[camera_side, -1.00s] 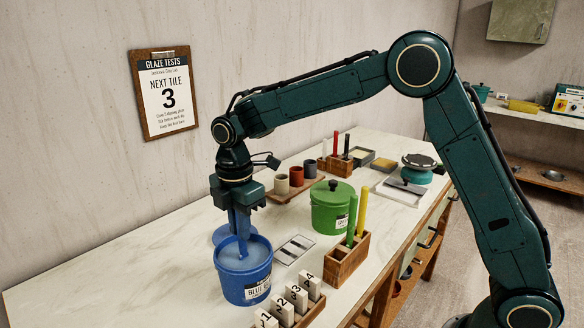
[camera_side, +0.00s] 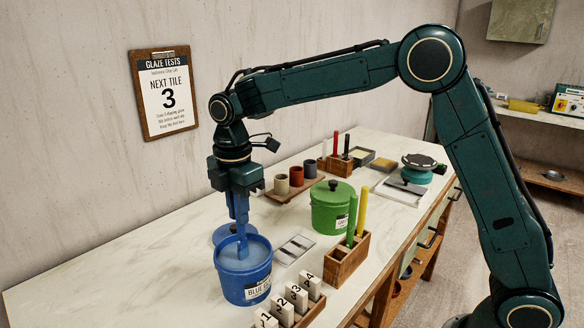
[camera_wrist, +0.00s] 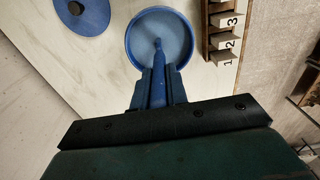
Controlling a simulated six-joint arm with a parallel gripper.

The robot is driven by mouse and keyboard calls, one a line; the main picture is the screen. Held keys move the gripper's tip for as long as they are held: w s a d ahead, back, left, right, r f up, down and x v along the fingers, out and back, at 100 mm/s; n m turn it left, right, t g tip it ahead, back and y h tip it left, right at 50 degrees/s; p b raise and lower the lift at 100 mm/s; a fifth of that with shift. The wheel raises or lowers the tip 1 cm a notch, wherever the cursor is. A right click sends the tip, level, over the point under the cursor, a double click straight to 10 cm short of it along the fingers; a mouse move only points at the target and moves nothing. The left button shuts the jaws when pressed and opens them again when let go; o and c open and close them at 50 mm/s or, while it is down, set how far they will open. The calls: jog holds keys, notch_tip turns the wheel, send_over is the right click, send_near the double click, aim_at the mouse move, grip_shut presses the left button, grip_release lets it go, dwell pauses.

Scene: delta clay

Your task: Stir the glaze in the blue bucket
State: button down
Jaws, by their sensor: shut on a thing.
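The blue bucket (camera_side: 245,285) stands open on the table, with pale blue glaze (camera_side: 258,248) inside. My gripper (camera_side: 239,218) is above it, shut on a blue stirring stick (camera_side: 242,240) that points down through the bucket's mouth. The wrist view shows the stick (camera_wrist: 158,75) between the fingers (camera_wrist: 158,92), its end over or in the glaze, inside the bucket's rim (camera_wrist: 190,40). I cannot tell how deep the stick's end reaches. The bucket's blue lid (camera_side: 221,235) lies on the table behind it, and at upper left in the wrist view (camera_wrist: 92,18).
A rack of numbered tiles (camera_side: 297,303) stands close at the bucket's right front. A green lidded bucket (camera_side: 328,218) and a wooden box (camera_side: 347,265) with green and yellow sticks stand to the right. A dark-striped tile card (camera_side: 294,249) lies between. The table's left part is clear.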

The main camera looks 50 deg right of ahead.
jog(key=shift+r, duration=3.05)
jog(key=shift+r, duration=2)
jog(key=shift+d, duration=0.1)
